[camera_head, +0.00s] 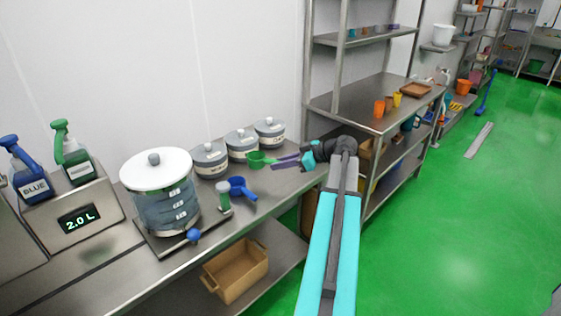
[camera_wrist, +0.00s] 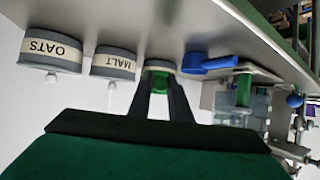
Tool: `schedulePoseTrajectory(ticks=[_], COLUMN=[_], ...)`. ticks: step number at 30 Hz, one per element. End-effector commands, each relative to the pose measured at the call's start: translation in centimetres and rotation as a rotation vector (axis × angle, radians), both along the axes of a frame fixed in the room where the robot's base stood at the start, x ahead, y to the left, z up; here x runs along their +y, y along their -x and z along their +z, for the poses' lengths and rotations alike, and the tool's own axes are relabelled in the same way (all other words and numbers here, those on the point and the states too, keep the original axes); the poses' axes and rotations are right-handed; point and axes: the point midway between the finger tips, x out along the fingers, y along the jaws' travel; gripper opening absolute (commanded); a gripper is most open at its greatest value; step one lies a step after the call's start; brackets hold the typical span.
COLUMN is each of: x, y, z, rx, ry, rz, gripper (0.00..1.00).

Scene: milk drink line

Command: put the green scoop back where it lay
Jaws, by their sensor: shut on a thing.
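The green scoop (camera_head: 257,160) is in my gripper (camera_head: 277,162), over the steel counter (camera_head: 270,195) in front of the grey lidded canisters. In the wrist view, which is upside down, its green end (camera_wrist: 159,82) shows between the fingertips (camera_wrist: 160,90), overlapping a canister behind. My gripper is shut on the scoop. The rest of the scoop is hidden in the wrist view. I cannot tell whether it touches the counter. A blue scoop (camera_head: 240,188) lies on the counter to the left and nearer; it also shows in the wrist view (camera_wrist: 208,62).
The OATS canister (camera_wrist: 50,55) and MALT canister (camera_wrist: 113,64) stand at the wall. A steel shelf rack (camera_head: 345,100) rises behind my arm. A box (camera_head: 235,270) sits below.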

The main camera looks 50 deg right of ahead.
Motion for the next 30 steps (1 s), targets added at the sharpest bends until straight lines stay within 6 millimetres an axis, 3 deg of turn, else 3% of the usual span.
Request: schedulePoseTrajectory(ticks=[18, 30], x=[0.0, -0.1], y=[0.0, 0.0], z=[-4.3, -6.2], rx=[0.0, 0.0], ry=[0.0, 0.0], rz=[-0.001, -0.001], gripper=[0.0, 0.0])
